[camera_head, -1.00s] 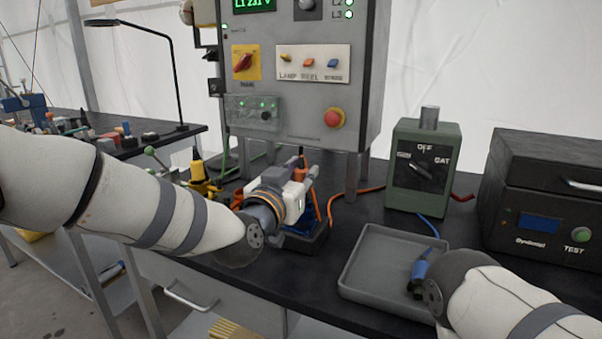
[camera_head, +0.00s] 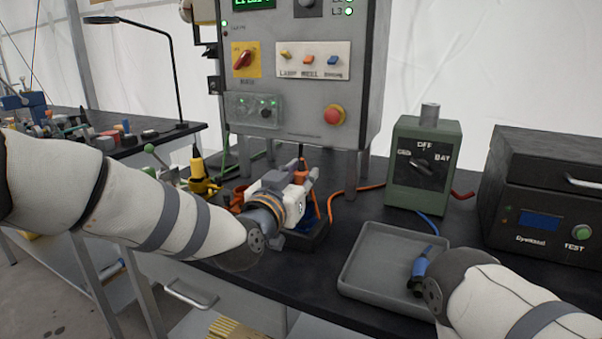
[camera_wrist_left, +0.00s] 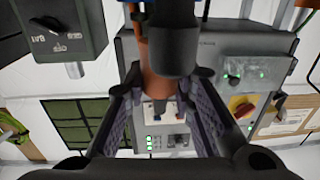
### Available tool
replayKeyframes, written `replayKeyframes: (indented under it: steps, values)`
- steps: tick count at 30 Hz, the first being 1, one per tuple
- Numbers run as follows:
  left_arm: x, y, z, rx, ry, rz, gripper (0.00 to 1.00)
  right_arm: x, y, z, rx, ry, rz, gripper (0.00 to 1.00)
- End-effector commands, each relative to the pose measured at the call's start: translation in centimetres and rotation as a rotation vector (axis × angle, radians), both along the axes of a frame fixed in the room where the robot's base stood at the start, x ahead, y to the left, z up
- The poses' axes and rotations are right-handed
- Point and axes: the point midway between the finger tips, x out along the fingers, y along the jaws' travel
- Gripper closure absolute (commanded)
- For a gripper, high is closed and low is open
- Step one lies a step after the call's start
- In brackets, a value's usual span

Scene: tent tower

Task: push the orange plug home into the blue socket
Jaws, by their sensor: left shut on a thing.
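My left gripper (camera_head: 305,180) is shut on the orange plug (camera_head: 301,174), which shows partly between the fingers with its dark cable end upward. In the left wrist view the orange plug (camera_wrist_left: 156,86) stands between the two finger pads (camera_wrist_left: 155,105). A blue part (camera_head: 311,212), likely the blue socket, shows just below the plug on a dark base, mostly hidden by my gripper. I cannot tell how deep the plug sits in it. My right arm comes in at lower right; its fingers do not show.
A grey tray (camera_head: 372,262) holds a blue connector (camera_head: 419,267) beside my right wrist. A green switch box (camera_head: 420,168) and a black tester (camera_head: 545,205) stand behind it. The control panel (camera_head: 300,105) rises behind my left gripper. Yellow and orange parts (camera_head: 200,180) stand to its left.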

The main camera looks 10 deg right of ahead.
Motion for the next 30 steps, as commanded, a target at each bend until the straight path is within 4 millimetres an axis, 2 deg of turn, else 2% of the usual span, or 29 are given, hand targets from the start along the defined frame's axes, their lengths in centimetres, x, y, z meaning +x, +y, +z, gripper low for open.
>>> replayKeyframes:
  steps: [22,23,25,30]
  values:
    - [0.0,0.0,-2.0,0.001,0.001,0.000,1.00,-0.5,0.0,-0.6,0.000,0.018,0.000,1.00]
    - [0.0,0.0,-1.9,0.000,0.000,0.000,0.70,-0.5,0.0,-0.5,0.000,0.017,0.000,1.00]
    - [0.0,0.0,-1.9,0.000,0.000,0.000,0.54,-0.5,0.0,-0.5,0.000,0.017,0.000,1.00]
    - [0.0,0.0,-1.8,0.000,0.000,0.000,0.53,-0.5,0.0,-0.5,0.000,0.016,0.000,1.00]
